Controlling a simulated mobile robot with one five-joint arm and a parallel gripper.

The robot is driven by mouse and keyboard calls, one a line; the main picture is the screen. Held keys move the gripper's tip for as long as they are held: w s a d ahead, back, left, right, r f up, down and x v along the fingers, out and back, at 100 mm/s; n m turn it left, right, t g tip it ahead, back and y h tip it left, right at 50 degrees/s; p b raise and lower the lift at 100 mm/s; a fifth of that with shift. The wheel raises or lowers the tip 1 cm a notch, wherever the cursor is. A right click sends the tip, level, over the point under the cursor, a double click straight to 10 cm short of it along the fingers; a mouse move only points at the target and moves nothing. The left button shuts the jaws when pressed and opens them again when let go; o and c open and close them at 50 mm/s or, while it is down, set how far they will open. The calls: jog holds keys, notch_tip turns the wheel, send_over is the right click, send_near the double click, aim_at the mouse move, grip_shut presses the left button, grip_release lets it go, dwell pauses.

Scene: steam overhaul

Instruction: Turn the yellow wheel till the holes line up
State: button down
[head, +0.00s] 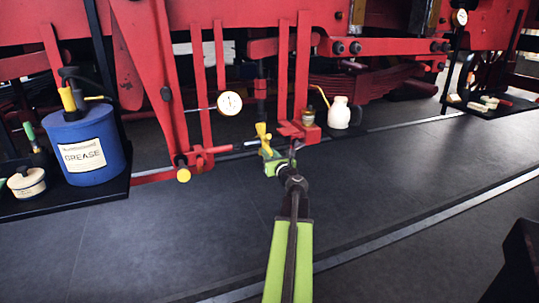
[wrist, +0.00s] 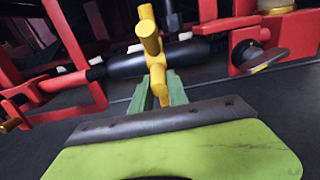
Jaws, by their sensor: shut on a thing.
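The yellow wheel (head: 263,138) shows in the head view as a small spoked piece on a rod, left of the red bracket. In the wrist view the yellow wheel (wrist: 152,45) is close, with thick round spokes, and sits at a dark cylinder (wrist: 125,66). My gripper (head: 271,164) reaches it from below and in front. In the wrist view the green fingers of my gripper (wrist: 159,90) are shut on a lower yellow spoke. The holes cannot be made out in either view.
A blue grease drum (head: 93,146) stands on a dark tray at the left. A dial gauge (head: 229,103) hangs behind the wheel. A white jar (head: 339,113) stands to its right. Red linkage surrounds the wheel. The dark floor (head: 400,180) in front is clear.

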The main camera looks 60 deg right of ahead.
jog(key=shift+w+d+f+b, duration=0.15)
jog(key=shift+f+b, duration=0.1)
jog(key=shift+f, duration=0.2)
jog(key=shift+w+d+f+b, duration=0.1)
jog(key=shift+f+b, duration=0.15)
jog(key=shift+f, duration=0.2)
jog(key=shift+w+d+f+b, duration=0.3)
jog(key=shift+w+f+b, duration=0.1)
jog(key=shift+f+b, duration=0.3)
jog(key=shift+w+f, duration=0.1)
jog(key=shift+f, duration=0.05)
jog(key=c, duration=1.3)
grip_release()
jog(key=shift+d, duration=0.1)
jog(key=shift+o, duration=0.3)
